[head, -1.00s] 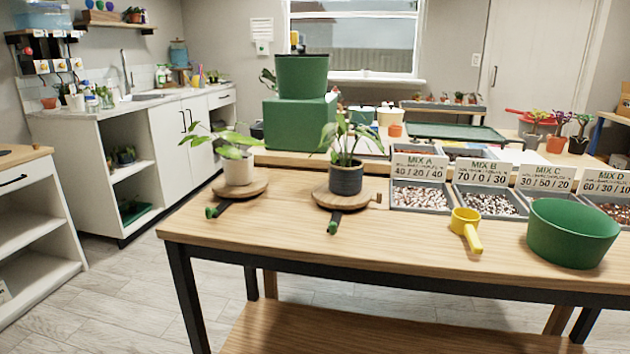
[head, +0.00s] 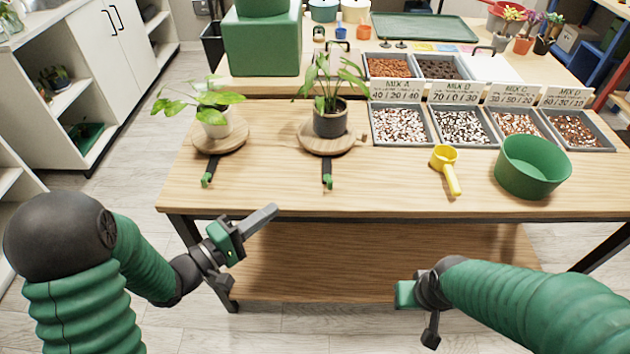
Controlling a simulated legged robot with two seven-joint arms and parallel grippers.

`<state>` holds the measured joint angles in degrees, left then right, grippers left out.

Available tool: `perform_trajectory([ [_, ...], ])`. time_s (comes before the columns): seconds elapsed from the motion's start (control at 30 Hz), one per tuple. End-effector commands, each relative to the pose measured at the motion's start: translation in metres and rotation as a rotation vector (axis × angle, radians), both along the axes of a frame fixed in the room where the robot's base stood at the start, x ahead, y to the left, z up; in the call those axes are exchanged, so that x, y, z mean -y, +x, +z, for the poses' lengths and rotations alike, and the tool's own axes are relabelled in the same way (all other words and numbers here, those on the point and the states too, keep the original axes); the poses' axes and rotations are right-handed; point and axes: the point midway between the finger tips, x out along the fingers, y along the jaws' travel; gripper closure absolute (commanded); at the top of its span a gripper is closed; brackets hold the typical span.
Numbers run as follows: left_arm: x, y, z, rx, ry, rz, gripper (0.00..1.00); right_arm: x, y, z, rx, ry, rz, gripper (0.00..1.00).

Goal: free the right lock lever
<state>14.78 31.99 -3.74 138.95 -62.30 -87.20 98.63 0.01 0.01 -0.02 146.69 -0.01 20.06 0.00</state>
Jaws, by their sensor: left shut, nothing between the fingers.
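The right lock lever (head: 327,174), black with a green tip, points toward me from under the right round wooden turntable (head: 318,146). A dark pot (head: 331,124) with a leafy plant stands on that turntable.
A yellow scoop (head: 445,165) and a green bowl (head: 531,170) stand at the right of the bench. Trays of mix (head: 398,127) with label cards line the back. The front strip of the bench around the levers is clear.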

Motion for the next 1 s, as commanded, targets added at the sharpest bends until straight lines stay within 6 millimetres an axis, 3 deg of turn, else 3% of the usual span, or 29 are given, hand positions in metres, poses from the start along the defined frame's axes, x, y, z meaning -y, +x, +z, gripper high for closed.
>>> perform_trajectory([
  [0.13,-0.001,0.003,-0.002,-0.001,-0.002,0.001,1.00,0.000,0.000,-0.002,0.000,0.000,0.000,0.65],
  [0.27,0.010,0.015,-0.003,0.002,-0.002,0.000,1.00,0.000,0.000,-0.007,0.000,0.000,0.000,0.65],
  [0.63,0.068,0.072,-0.005,0.003,0.000,-0.001,1.00,0.000,0.000,-0.029,0.001,0.000,0.000,0.65],
  [0.8,0.095,0.073,-0.004,0.002,-0.002,0.000,1.00,0.000,0.000,-0.039,0.001,0.000,0.000,0.65],
  [1.0,0.106,0.073,-0.003,0.000,-0.001,0.003,1.00,0.000,0.000,-0.041,0.001,0.000,0.000,0.65],
])
